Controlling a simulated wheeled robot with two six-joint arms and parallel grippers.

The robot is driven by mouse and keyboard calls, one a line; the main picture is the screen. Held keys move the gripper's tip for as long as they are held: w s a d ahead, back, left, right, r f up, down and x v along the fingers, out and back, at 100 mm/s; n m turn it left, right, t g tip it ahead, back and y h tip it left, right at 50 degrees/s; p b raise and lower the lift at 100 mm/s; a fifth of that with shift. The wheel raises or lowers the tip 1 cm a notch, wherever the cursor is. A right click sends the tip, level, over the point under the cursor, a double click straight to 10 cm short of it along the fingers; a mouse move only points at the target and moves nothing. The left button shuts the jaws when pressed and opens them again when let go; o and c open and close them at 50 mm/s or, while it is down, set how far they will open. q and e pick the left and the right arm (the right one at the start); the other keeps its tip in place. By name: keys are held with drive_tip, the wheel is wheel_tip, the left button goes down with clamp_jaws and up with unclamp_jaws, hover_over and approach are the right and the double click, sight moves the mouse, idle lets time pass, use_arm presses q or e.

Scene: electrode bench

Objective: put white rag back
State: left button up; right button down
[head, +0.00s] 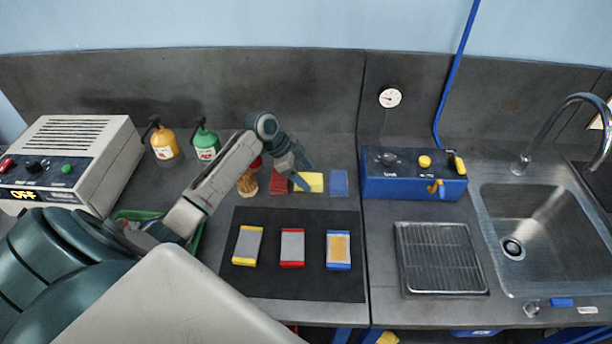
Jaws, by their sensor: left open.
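I cannot make out a white rag in the head view. My left gripper (303,174) is open, above the back of the bench at a row of small flat coloured pieces. These are a dark red one (279,184), a yellow one (314,186) and a blue one (339,183). The gripper partly covers the yellow piece, and I see nothing held between its fingers. I cannot tell whether it touches the piece. My right gripper is not in view.
A black mat (325,284) bears three grey-or-tan-faced blocks with yellow, red and blue ends. A blue box (405,187), a drying rack (440,258) and a sink (545,225) are to the right. Orange (164,145) and green (206,145) bottles and a power unit (75,155) are left.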

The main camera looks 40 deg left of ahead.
use_arm(q)
drive_tip(key=b+v, duration=0.3)
drive_tip(key=v, duration=0.6)
drive_tip(key=shift+s+a, duration=0.1)
drive_tip(key=shift+a, duration=0.05)
drive_tip(key=shift+b+v, duration=0.35)
drive_tip(key=shift+v, duration=0.5)
